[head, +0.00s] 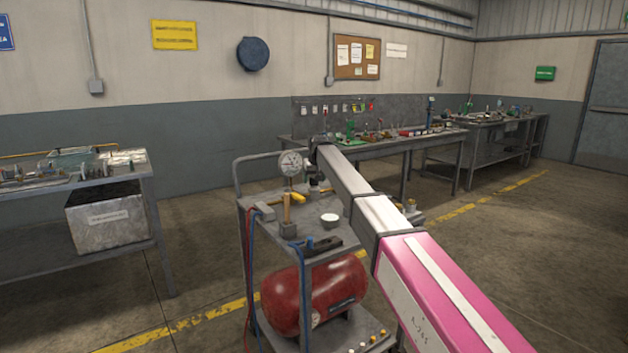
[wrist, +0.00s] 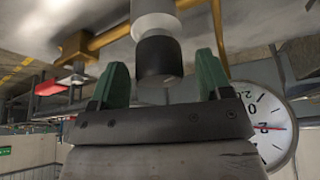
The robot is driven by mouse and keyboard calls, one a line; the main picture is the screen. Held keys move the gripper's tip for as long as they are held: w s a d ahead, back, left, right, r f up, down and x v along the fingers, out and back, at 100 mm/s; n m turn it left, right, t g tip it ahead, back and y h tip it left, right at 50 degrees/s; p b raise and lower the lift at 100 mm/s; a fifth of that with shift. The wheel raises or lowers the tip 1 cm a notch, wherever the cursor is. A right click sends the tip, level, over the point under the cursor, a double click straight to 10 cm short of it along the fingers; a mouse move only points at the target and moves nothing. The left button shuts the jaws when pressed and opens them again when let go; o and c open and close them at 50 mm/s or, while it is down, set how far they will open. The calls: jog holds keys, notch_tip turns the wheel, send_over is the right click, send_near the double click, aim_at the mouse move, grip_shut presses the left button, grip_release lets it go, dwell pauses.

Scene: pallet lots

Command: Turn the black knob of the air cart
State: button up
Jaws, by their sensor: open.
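The air cart (head: 283,249) stands in the middle of the head view, with a red tank (head: 306,297) on its lower shelf. A round white gauge (head: 291,163) rises from its top; it also shows at the right of the wrist view (wrist: 262,118). In the wrist view the black knob (wrist: 159,60), a short cylinder below a pale collar, appears between the two green fingers of my gripper (wrist: 162,66). The fingers are open, with a visible gap on each side of the knob. In the head view my arm hides the knob.
A white round lid or cup (head: 330,220), a wooden-handled tool (head: 287,209) and a dark clamp-like tool (head: 322,245) are on the cart top. Brass pipework (wrist: 105,39) runs close to my fingers. Benches (head: 375,145) stand behind; floor is clear at right.

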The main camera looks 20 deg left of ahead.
jog(key=shift+f, duration=0.15)
jog(key=c, duration=0.9)
jog(key=shift+c, duration=0.2)
jog(key=shift+m, duration=0.4)
jog(key=shift+m+h, duration=1.1)
jog(key=shift+m, duration=1.4)
jog(key=o, duration=0.9)
